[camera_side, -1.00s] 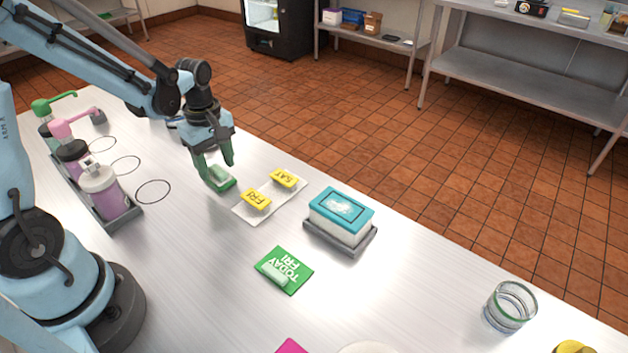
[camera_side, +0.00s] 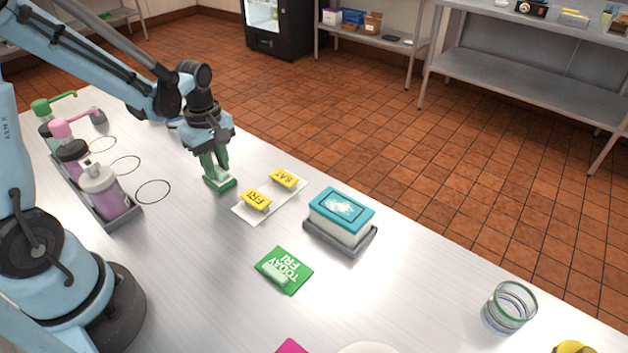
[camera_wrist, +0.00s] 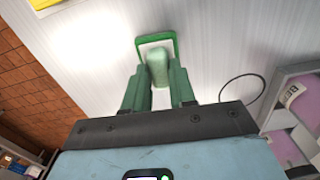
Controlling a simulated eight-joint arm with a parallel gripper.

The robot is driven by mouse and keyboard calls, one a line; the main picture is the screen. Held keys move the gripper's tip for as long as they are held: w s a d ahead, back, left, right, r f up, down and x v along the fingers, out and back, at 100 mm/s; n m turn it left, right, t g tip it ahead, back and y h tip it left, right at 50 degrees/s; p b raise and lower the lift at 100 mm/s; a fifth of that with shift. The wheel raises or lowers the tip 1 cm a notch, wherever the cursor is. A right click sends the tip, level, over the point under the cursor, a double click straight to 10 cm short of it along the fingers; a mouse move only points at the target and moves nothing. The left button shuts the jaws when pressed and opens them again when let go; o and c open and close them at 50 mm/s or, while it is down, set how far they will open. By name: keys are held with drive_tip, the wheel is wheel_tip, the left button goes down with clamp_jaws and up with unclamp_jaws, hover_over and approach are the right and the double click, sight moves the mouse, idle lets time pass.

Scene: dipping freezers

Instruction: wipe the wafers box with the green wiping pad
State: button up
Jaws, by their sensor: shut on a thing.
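The green wiping pad (camera_side: 220,185) has a green base and a pale green grip block, and it appears to rest on the steel table. My gripper (camera_side: 217,173) points down with its green fingers closed on the grip block. The wrist view shows the pad's green edge (camera_wrist: 157,39) beyond the fingers. A box with a teal top and white sides (camera_side: 341,214), seemingly the wafers box, sits in a grey tray (camera_side: 340,244) right of my gripper. Pale marks show on its top, but I cannot read its label.
A white plate (camera_side: 244,212) with yellow FRI and SAT blocks lies between the pad and the box. A green TODAY FRI card (camera_side: 292,265) lies in front. A glass jar (camera_side: 510,308) stands at right. Pump bottles (camera_side: 102,187) stand in a rack at left.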

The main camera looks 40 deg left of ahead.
sight(221, 169)
clamp_jaws()
drive_tip(key=shift+r, duration=3.5)
drive_tip(key=shift+w+d+r, duration=0.1)
drive_tip(key=shift+w+d, duration=0.2)
drive_tip(key=shift+d, duration=0.1)
drive_tip(key=w+d+r+m, duration=0.2)
drive_tip(key=d+m, duration=0.2)
drive_tip(key=d, duration=1.1)
drive_tip(key=w+d+r+m, duration=0.3)
drive_tip(key=d+m, duration=0.2)
drive_tip(key=d, duration=1)
drive_tip(key=shift+w+d, duration=0.15)
drive_tip(key=shift+w, duration=0.05)
